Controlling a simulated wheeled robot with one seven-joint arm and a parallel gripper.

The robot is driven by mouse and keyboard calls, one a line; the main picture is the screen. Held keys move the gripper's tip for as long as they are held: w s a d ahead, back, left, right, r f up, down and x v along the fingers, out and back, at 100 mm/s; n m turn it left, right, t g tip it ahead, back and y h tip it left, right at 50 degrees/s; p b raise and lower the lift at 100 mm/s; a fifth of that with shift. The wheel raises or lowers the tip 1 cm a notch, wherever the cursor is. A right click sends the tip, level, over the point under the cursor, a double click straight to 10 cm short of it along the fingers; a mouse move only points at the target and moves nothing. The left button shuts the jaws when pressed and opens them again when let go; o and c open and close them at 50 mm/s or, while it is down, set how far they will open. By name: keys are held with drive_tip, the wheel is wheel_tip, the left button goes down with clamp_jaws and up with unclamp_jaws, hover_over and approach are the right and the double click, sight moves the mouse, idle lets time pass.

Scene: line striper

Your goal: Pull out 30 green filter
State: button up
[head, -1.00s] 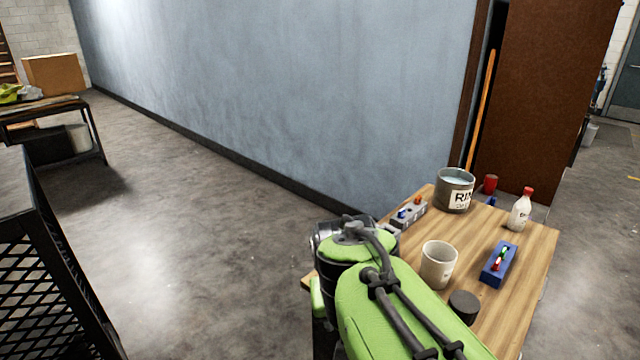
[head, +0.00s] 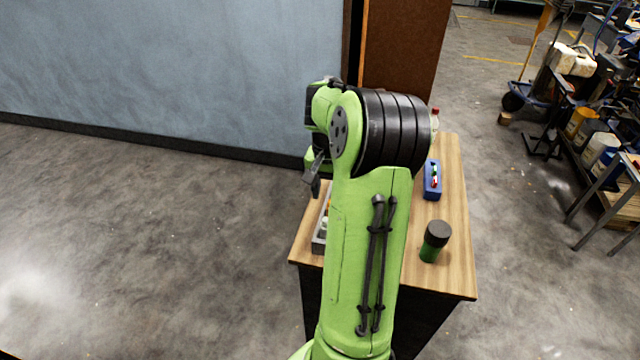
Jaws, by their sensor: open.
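My gripper (head: 314,174) shows as a dark finger left of my green arm, above the left edge of the wooden table. It is open, and nothing shows in it. A grey rack (head: 319,246) lies below it at the table's left edge, partly hidden by my arm. White and orange items show in the rack. A blue holder (head: 432,194) with small red, white and green pieces lies right of my arm. I cannot read a 30 or single out a green filter.
The wooden table (head: 455,230) has bare room on its right side. A bottle with a red cap (head: 435,122) stands at its back, partly behind my arm. A blue-grey wall (head: 170,70) and brown panel (head: 405,45) rise behind. Open floor lies left.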

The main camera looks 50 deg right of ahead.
sight(326, 220)
wheel_tip(326, 220, down, 9)
drive_tip(key=b, duration=0.7)
drive_tip(key=shift+w+a+f, duration=0.1)
drive_tip(key=shift+w+f, duration=0.05)
drive_tip(key=shift+f, duration=0.05)
drive_tip(key=shift+r, duration=0.15)
clamp_jaws()
